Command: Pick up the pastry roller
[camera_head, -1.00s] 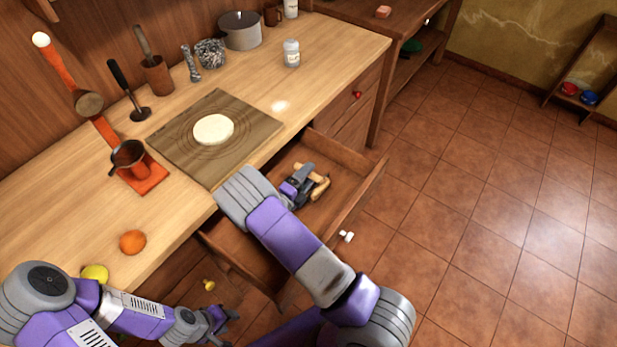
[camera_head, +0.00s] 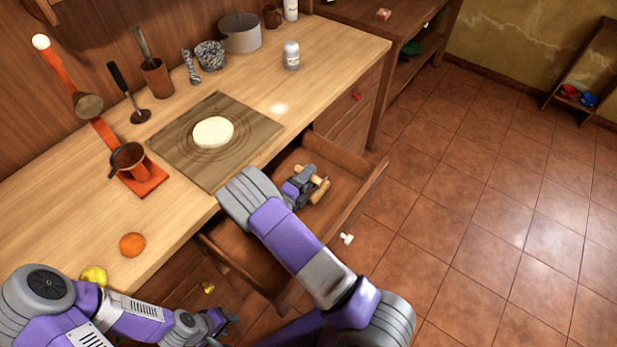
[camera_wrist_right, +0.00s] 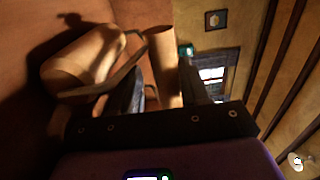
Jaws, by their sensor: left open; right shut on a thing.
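The pastry roller (camera_head: 317,188) has a wooden drum and a wooden handle joined by a dark bent frame. It is in the open drawer (camera_head: 350,218) under the counter. My right gripper (camera_head: 303,184) reaches into the drawer and is shut on the roller. In the right wrist view the wooden handle (camera_wrist_right: 163,62) stands between the two fingers, and the drum (camera_wrist_right: 85,62) is on the left. I cannot tell whether the roller touches the drawer floor. My left gripper (camera_head: 228,322) is open and empty, low in front of the counter.
The counter holds a board (camera_head: 178,158) with dough (camera_head: 213,132), an orange fruit (camera_head: 132,244), a yellow fruit (camera_head: 95,276), a jar (camera_head: 291,56) and a pot (camera_head: 240,34). The drawer's walls surround my right gripper. The tiled floor on the right is clear.

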